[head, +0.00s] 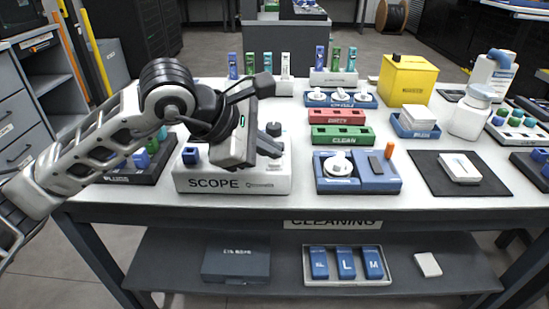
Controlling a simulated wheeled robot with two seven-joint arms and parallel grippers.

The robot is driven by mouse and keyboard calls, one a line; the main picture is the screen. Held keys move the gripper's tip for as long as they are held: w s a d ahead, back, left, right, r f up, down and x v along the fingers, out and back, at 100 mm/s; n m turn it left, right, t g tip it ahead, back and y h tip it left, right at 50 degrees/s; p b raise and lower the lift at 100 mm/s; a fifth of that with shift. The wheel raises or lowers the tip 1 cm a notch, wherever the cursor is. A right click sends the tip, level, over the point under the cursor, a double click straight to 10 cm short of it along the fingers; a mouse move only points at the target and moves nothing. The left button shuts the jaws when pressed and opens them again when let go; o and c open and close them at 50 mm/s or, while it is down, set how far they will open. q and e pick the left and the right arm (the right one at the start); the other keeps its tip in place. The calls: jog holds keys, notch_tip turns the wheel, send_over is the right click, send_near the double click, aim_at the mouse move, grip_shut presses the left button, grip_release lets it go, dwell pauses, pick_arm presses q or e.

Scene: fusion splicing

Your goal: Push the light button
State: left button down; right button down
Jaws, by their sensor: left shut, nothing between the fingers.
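The white scope (231,181), labelled SCOPE, stands at the front left of the white table. A blue block-shaped part (190,156) shows on its left top, and a dark knob (273,130) stands towards its right. I cannot make out which part is the light button. Whether the fingertips touch the scope is not clear. My right gripper is out of view.
A blue device (381,186) stands right of the scope, with red (342,118) and green (342,136) trays behind it. A yellow box (406,82) and white bottles are farther right. A dark tray lies left of the scope, beneath my arm. Bare tabletop separates scope and blue device.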

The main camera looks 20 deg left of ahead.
aim_at(269, 162)
pick_arm(q)
jog(key=shift+r+p, duration=0.45)
jog(key=shift+r, duration=0.3)
jog(key=shift+r, duration=0.1)
notch_tip(269, 162, up, 6)
jog(key=p, duration=0.4)
dwell(0.5)
